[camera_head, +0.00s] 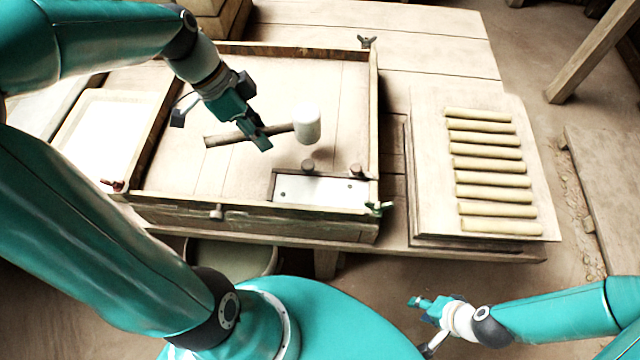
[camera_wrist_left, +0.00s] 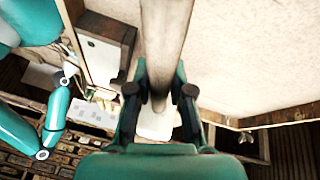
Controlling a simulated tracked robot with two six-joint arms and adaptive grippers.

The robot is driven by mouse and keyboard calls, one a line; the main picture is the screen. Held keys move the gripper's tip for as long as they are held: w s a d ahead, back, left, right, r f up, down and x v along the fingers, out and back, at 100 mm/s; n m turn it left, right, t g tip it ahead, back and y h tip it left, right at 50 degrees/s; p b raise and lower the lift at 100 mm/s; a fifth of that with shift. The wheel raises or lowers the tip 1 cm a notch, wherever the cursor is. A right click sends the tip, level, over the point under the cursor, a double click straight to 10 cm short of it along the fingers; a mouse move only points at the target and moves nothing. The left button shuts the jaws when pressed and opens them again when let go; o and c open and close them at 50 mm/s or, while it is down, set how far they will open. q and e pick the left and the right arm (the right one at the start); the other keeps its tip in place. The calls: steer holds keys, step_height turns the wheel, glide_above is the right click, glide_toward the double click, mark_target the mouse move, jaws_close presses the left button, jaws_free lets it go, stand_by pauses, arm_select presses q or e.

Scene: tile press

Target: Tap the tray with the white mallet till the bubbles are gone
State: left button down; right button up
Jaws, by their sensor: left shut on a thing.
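The white mallet has a pale cylindrical head (camera_head: 307,124) and a brown handle (camera_head: 222,139). My left gripper (camera_head: 258,138) is shut on the handle; the head points right and appears held above the tray floor, with a shadow beneath it. In the left wrist view the handle (camera_wrist_left: 167,40) runs between the fingers (camera_wrist_left: 160,98). The large wooden-framed tray (camera_head: 250,217) lies under the mallet, with a pale, flat inside. I cannot make out bubbles at this size. My right gripper (camera_head: 425,303) is low, away from the table; its jaw opening is unclear.
A white plate with two knobs (camera_head: 320,191) lies in the tray's near right corner. Wing nuts (camera_head: 367,42) stand at frame corners. A board of several pale rolls (camera_head: 490,170) is at right. A pale shallow tray (camera_head: 105,135) is at left, and a bucket (camera_head: 235,258) below.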

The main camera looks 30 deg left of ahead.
mark_target(271, 158)
arm_select(q)
step_height(271, 158, down, 6)
steer(key=b, duration=0.5)
steer(key=shift+r+b, duration=0.15)
steer(key=shift+b, duration=0.2)
steer(key=shift+r+p, duration=2.1)
steer(key=shift+r, duration=0.65)
step_height(271, 158, up, 5)
steer(key=p, duration=0.3)
steer(key=shift+p, duration=0.35)
